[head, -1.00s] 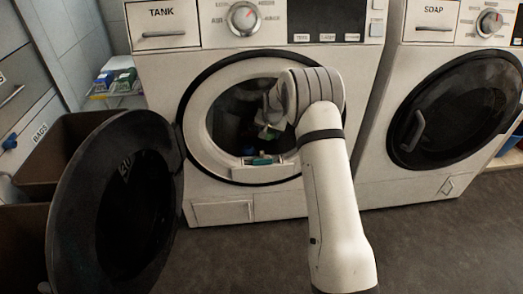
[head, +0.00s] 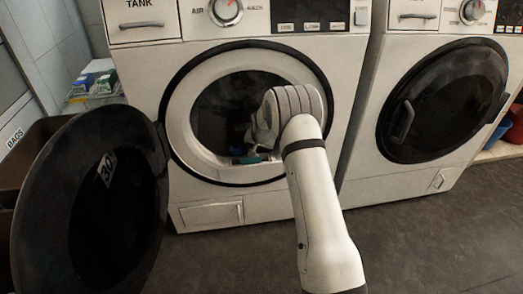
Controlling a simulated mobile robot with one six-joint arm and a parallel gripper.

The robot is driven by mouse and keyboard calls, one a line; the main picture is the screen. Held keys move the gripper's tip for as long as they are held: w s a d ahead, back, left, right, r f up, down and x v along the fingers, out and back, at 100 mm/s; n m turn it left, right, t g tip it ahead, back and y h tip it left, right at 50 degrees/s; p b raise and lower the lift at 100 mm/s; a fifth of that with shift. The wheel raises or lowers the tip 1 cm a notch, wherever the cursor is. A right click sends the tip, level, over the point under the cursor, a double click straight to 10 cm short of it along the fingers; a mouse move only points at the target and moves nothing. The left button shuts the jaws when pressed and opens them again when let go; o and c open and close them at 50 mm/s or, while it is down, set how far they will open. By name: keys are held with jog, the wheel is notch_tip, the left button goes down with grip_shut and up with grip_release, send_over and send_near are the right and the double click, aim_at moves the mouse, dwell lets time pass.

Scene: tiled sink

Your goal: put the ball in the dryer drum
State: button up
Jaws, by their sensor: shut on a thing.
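The dryer drum (head: 215,118) shows as a dark round opening in the white middle machine, inside a pale ring. Its dark round door (head: 90,205) stands wide open to the left. My gripper (head: 249,136) is at the drum's mouth, mostly hidden behind my own rounded wrist. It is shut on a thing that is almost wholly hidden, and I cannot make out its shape. No ball can be clearly told anywhere in view. A small teal piece (head: 250,159) shows at the lower lip of the opening, just below my gripper.
A second machine with a shut dark door (head: 442,102) stands to the right. Small boxes (head: 94,84) sit on a shelf at the left, above a brown bin (head: 38,140). The dark floor (head: 430,235) in front is clear at the right.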

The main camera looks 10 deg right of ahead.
jog(key=o, duration=1)
jog(key=shift+f, duration=0.1)
jog(key=s+r+n+p, duration=0.1)
jog(key=s+r+p, duration=0.1)
jog(key=s+r, duration=0.6)
jog(key=s+r+p, duration=0.3)
jog(key=s+r, duration=0.2)
jog(key=r, duration=0.6)
jog(key=s+r+n+g, duration=0.1)
jog(key=s+r, duration=0.1)
jog(key=s, duration=0.9)
jog(key=s+d+r+n+g, duration=0.1)
jog(key=s+r, duration=0.2)
jog(key=s, duration=0.9)
jog(key=s+r+n+g, duration=0.2)
jog(key=s+r, duration=0.1)
jog(key=s, duration=0.9)
jog(key=shift+d, duration=0.3)
